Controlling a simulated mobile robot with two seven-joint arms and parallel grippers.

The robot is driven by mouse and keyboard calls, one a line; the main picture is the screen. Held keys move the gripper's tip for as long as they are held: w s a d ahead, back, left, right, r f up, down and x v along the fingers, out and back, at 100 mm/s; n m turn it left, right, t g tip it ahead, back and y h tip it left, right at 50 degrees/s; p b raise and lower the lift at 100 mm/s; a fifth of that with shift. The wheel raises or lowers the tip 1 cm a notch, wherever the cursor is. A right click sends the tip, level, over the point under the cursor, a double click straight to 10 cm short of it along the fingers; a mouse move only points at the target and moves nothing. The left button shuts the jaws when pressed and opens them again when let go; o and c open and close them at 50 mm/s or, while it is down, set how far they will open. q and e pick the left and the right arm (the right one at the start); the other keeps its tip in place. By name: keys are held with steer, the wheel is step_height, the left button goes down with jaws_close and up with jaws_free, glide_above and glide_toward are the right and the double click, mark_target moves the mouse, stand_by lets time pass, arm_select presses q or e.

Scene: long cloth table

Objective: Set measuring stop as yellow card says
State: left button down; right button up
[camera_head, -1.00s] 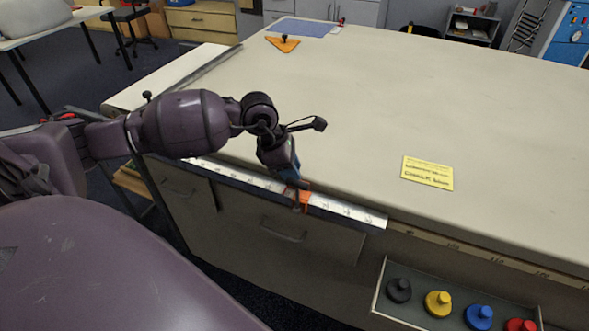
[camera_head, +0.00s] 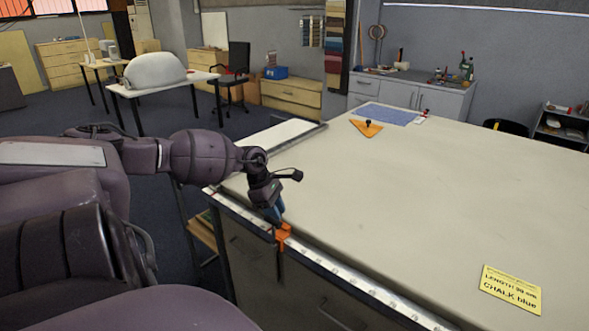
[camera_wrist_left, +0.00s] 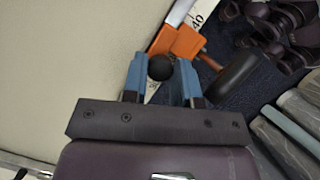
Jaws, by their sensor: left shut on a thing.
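The orange measuring stop (camera_head: 283,233) sits on the ruled metal rail (camera_head: 345,275) along the table's front edge, near the left corner. My left gripper (camera_head: 278,222) is shut on the stop. In the left wrist view, the blue fingers (camera_wrist_left: 162,85) are on either side of a round black knob (camera_wrist_left: 160,67) at the orange stop (camera_wrist_left: 178,42). A "40" shows on the scale (camera_wrist_left: 198,20) beside it. The yellow card (camera_head: 511,290) lies on the table at the lower right; it reads LENGTH, a blurred number in cm, and CHALK blue. My right gripper is out of view.
An orange triangular piece with a black knob (camera_head: 367,128) and a blue mat (camera_head: 387,114) lie at the table's far end. The middle of the cloth table (camera_head: 430,190) is clear. Drawers (camera_head: 300,295) are below the rail.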

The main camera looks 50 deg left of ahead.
arm_select(q)
steer(key=shift+s+a, duration=0.15)
steer(key=shift+a, duration=0.5)
steer(key=shift+s+a, duration=0.15)
steer(key=shift+a, duration=0.45)
steer(key=c, duration=1.2)
jaws_free()
steer(key=p+v, duration=0.2)
steer(key=v, duration=0.8)
steer(key=shift+r, duration=0.4)
